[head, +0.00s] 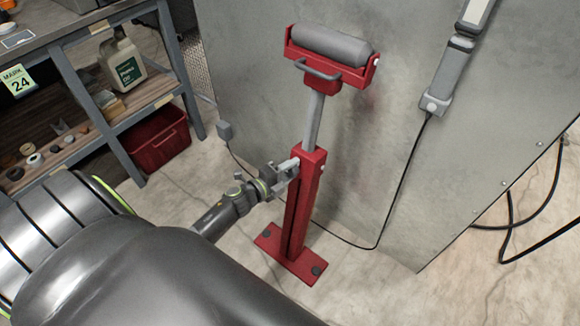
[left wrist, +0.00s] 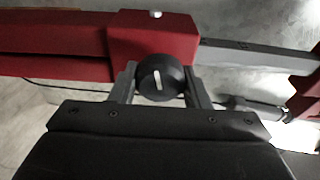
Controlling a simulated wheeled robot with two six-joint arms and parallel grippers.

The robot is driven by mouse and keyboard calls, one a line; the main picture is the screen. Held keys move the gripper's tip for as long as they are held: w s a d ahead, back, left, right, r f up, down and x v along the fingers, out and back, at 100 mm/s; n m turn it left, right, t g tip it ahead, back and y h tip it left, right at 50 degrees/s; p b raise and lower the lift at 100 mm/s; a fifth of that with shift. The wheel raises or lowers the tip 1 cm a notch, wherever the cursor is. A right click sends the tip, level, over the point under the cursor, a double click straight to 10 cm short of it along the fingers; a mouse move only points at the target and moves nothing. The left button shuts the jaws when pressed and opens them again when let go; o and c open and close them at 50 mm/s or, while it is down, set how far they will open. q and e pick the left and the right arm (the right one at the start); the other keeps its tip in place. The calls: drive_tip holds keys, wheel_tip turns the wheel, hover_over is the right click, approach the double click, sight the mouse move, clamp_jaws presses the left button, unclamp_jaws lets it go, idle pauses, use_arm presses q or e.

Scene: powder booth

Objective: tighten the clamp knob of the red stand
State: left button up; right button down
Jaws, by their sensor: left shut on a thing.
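The red stand (head: 302,208) stands upright on the floor in the head view, with a grey roller (head: 331,45) on top of its grey inner post (head: 314,122). Its red column also crosses the top of the left wrist view (left wrist: 152,38). The black clamp knob (left wrist: 160,78), with a white line pointing nearly straight up and down, sits on the column's collar. My left gripper (head: 289,168) is at the upper end of the red column. In the left wrist view its fingers (left wrist: 160,88) are shut on the knob, one on each side. In the head view the knob is hidden by the gripper.
A grey metal panel (head: 250,75) stands behind the stand. A grey device (head: 444,82) hangs on it with a black cable running down. At left are a shelf (head: 140,100) with a white jug (head: 122,62) and a red bin (head: 160,140). The floor around the stand's base is clear.

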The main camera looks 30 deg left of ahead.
use_arm(q)
drive_tip(key=shift+m, duration=0.4)
idle(0.3)
drive_tip(key=o, duration=0.9)
drive_tip(key=shift+o, duration=0.3)
